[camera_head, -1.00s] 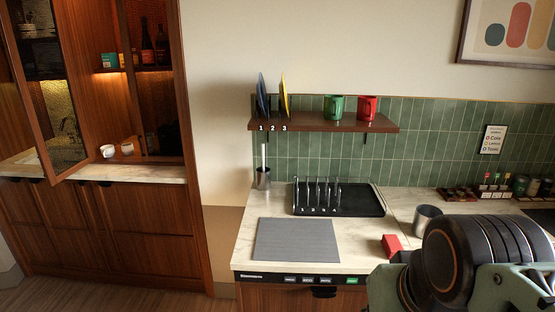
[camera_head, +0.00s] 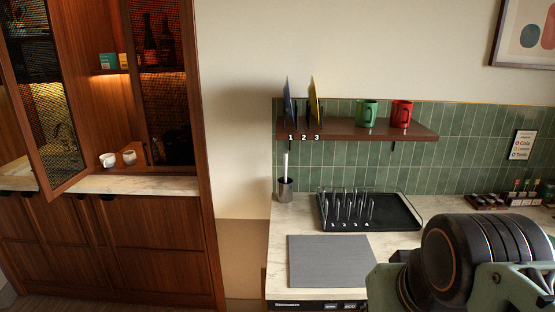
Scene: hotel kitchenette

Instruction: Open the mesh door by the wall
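A wooden cabinet (camera_head: 205,150) stands at the left, beside the cream wall. Its right-hand mesh door (camera_head: 178,85), nearest the wall, appears shut, with dark bottles dimly visible behind it. The left mesh door (camera_head: 45,110) stands swung open, its wooden frame tilted across the picture. Between them the lit interior shows. My gripper's fingers are not in view; only part of my arm shows at the lower right, far from the cabinet.
Two white cups (camera_head: 108,160) sit inside the cabinet, near its open left side. A counter (camera_head: 277,240) with a black rack tray (camera_head: 400,212) and grey mat (camera_head: 328,262) stands right of the cabinet. Above it, a shelf (camera_head: 350,134) holds plates and mugs. Some floor shows at the lower left.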

